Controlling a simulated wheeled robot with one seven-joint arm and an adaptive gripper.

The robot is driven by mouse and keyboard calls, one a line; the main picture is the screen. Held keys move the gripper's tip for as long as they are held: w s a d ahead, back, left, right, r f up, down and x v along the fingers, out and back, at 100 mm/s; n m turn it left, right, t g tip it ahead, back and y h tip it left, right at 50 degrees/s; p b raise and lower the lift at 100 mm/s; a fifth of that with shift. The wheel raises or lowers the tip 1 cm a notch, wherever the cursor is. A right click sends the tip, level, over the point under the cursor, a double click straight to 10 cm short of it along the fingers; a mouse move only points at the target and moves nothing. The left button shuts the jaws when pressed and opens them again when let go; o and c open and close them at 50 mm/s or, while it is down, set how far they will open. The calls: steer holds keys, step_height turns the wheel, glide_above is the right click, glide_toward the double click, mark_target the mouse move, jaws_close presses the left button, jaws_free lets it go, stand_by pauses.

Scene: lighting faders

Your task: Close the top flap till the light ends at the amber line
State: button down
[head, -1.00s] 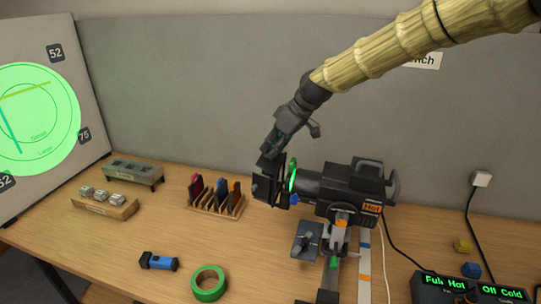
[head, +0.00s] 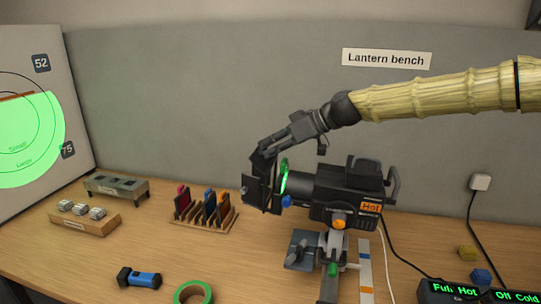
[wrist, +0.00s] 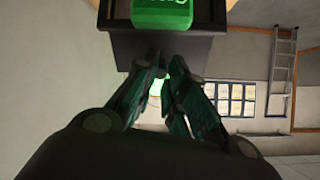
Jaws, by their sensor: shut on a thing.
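The lantern (head: 342,192) is a dark spotlight with a glowing green filter (head: 284,177) at its front. Dark flaps hang ahead of the filter. My gripper (head: 262,152) is shut on the top flap (head: 259,166); the exact contact is hard to see. In the wrist view my fingers (wrist: 168,78) reach to a dark plate (wrist: 125,48), with a green piece (wrist: 163,12) above. The green light (head: 25,140) on the board is cut off at its top. Its upper edge lies at or very near the amber line (head: 15,97), which looks brownish.
A rack of coloured filters (head: 205,213) stands left of the lantern. A blue torch (head: 140,278) and green tape roll (head: 193,293) lie in front. Small blocks (head: 82,209) sit on a wooden stand at left. Cables and a display (head: 470,291) are at right.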

steer(key=shift+r+b, duration=0.1)
steer(key=shift+b, duration=0.25)
stand_by(0.3)
steer(key=c, duration=1.8)
jaws_free()
steer(key=o, duration=0.4)
steer(key=shift+w+a+y, duration=0.15)
steer(key=shift+a+y, duration=0.05)
steer(key=shift+y, duration=0.1)
steer(key=shift+d, duration=0.15)
steer(key=shift+d, duration=0.1)
steer(key=v, duration=1.2)
